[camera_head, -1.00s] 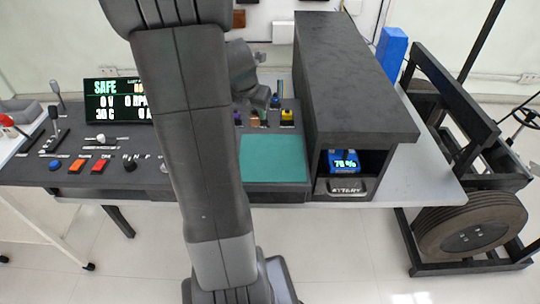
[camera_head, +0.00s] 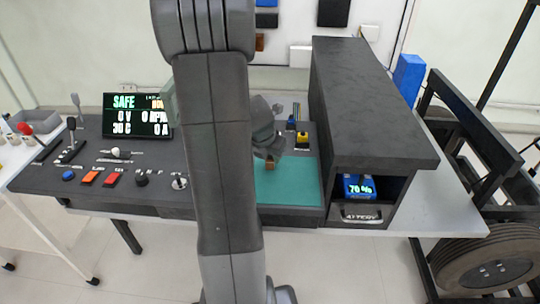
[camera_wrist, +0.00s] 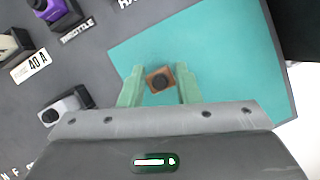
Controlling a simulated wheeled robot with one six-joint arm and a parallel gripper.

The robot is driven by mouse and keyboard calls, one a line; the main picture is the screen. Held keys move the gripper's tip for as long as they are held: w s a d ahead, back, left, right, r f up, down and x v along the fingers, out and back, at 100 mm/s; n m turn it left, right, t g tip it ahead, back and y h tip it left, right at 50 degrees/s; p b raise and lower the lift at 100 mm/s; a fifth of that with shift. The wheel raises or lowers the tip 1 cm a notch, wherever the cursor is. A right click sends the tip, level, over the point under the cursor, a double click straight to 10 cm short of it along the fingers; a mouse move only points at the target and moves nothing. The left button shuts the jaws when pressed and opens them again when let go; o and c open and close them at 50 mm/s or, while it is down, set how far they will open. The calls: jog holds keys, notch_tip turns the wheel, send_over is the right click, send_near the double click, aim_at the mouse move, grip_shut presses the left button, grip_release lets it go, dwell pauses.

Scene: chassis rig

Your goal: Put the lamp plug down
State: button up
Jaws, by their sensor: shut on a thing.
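The lamp plug is a small brown, squarish block with a dark round top; it shows between the green fingers in the wrist view (camera_wrist: 158,80). My gripper (camera_wrist: 159,74) is shut on it. In the head view my gripper (camera_head: 268,156) is over the teal mat (camera_head: 292,185), with the brown plug (camera_head: 270,164) at its tip. The mat lies under and around the plug in the wrist view. Whether the plug touches the mat I cannot tell. My arm hides part of the panel and the mat's left side.
A yellow plug (camera_head: 302,138) and a blue plug (camera_head: 291,123) stand behind the mat. A tall dark housing (camera_head: 372,100) with a battery bay (camera_head: 360,187) rises just right of the mat. A screen (camera_head: 138,115) and several switches are on the left. The mat's right part is clear.

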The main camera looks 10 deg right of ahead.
jog(key=o, duration=1)
jog(key=shift+s+a+r+p, duration=0.1)
jog(key=shift+r+p, duration=0.2)
jog(key=shift+r, duration=0.3)
jog(key=p+v, duration=0.1)
jog(key=v, duration=1)
jog(key=shift+p, duration=0.4)
